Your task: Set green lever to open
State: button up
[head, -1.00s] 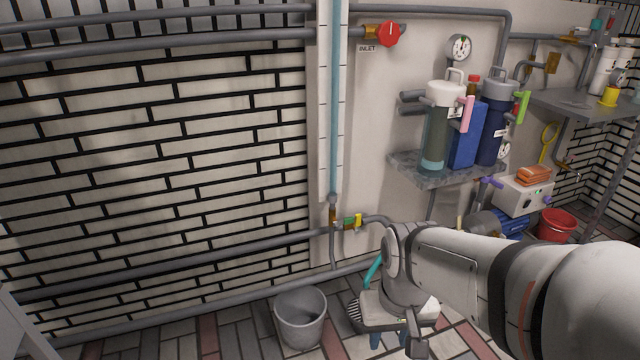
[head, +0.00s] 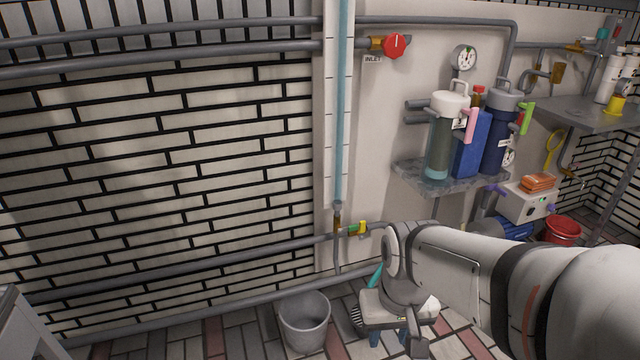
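A bright green lever (head: 524,118) sticks out at the right side of the dark blue filter canister (head: 499,135) with a grey cap, on the wall shelf. It stands nearly upright, tilted a little to the right. A smaller green part (head: 352,230) shows beside a yellow piece on the low pipe valve; I cannot tell if it is a lever. My arm comes in from the right and bends down at the middle. My gripper (head: 418,346) is at the bottom, low over the floor area and well apart from both green parts. Its fingers are too unclear to judge.
A pink lever (head: 470,126) is on the white-capped canister (head: 446,140). A red knob (head: 394,46) marked INLET is high on the wall. A red bucket (head: 562,230) is at right.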

aim_at(353, 227)
jog(key=u, duration=1.6)
jog(key=k, duration=1.4)
jog(key=z, duration=1.05)
jog(key=i, duration=1.5)
jog(key=z, duration=0.05)
